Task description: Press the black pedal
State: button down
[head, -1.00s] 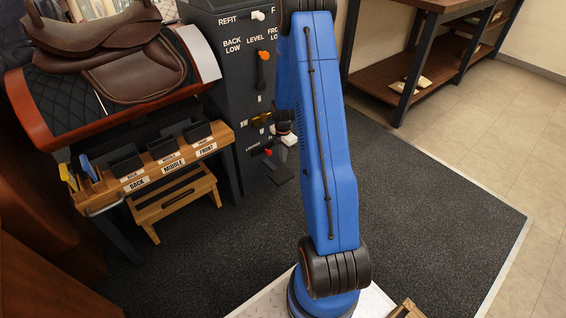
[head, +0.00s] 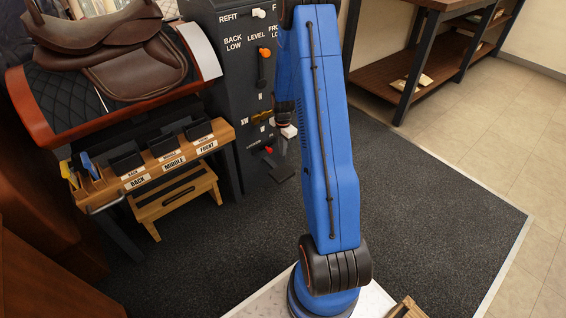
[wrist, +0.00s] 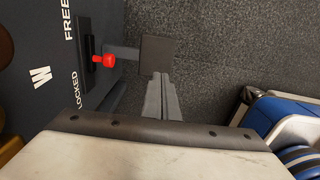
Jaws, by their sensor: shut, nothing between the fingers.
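The black pedal (head: 283,173) is a dark flat plate sticking out low from the front of the dark cabinet. In the wrist view the pedal (wrist: 157,55) sits at the end of a grey bar, right of a red knob. My gripper (wrist: 160,77) is shut and empty. Its fingertips appear just below the pedal plate in the wrist view; I cannot tell whether they touch it. In the head view my wrist's pale end (head: 289,131) is above the pedal, and the fingers are not clear.
The dark cabinet (head: 232,75) carries an orange-handled lever (head: 264,53) and the red knob (wrist: 108,60) beside LOCKED and FREE labels. A wooden step stool (head: 178,200) and a rack with black bins (head: 126,162) stand left. Dark carpet (head: 420,210) is open on the right.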

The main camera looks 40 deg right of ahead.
aim_at(283, 174)
jog(key=shift+r, duration=0.5)
jog(key=shift+f, duration=0.15)
notch_tip(283, 174, down, 14)
jog(key=shift+r, duration=0.1)
dwell(0.3)
notch_tip(283, 174, down, 7)
jog(key=shift+s, duration=0.3)
dwell(0.4)
jog(key=shift+a, duration=0.1)
